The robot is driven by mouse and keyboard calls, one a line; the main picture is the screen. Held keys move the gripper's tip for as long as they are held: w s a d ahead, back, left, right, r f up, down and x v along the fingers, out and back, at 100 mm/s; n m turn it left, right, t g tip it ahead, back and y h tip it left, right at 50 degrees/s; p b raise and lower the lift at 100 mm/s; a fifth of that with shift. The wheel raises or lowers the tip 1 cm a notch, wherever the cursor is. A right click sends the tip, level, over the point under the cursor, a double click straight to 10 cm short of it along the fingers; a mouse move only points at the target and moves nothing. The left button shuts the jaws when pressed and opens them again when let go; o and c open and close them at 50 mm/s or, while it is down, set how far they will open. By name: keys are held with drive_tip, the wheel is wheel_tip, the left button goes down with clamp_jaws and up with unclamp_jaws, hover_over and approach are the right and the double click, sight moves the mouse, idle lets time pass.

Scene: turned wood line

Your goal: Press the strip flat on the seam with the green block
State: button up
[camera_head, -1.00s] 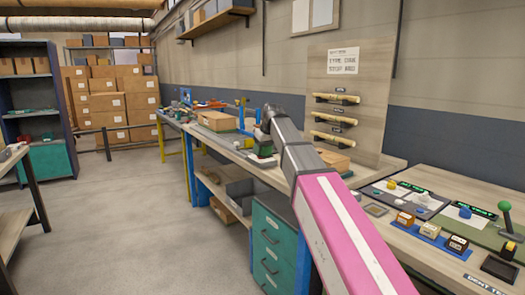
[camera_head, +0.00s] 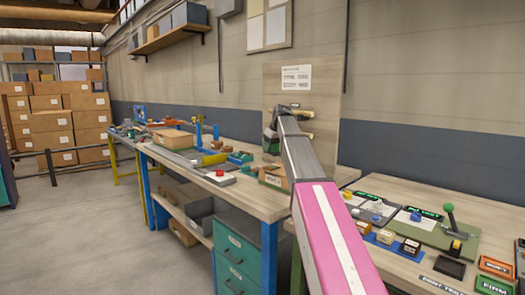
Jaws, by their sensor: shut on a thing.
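My gripper (camera_head: 271,134) is small and far off, at the end of my pink and grey arm, in front of the upright wooden board. A dark green piece, seemingly the green block (camera_head: 271,146), shows at its tip; the jaws are shut on it, though the fingers are mostly hidden by my arm. It appears above the bench, apart from the bench top. I cannot make out the strip or the seam at this distance.
The long wooden bench (camera_head: 262,204) carries a red button (camera_head: 220,172), a yellow part (camera_head: 214,159) and an open wooden box (camera_head: 274,178). A nearer table at right holds small blocks and a green-knobbed lever (camera_head: 450,222). Teal drawers (camera_head: 243,255) stand below. Floor at left is clear.

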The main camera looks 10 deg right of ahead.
sight(271, 167)
drive_tip(key=shift+f, duration=2.95)
drive_tip(key=shift+f, duration=0.55)
drive_tip(key=shift+r, duration=0.1)
drive_tip(key=shift+r, duration=3.4)
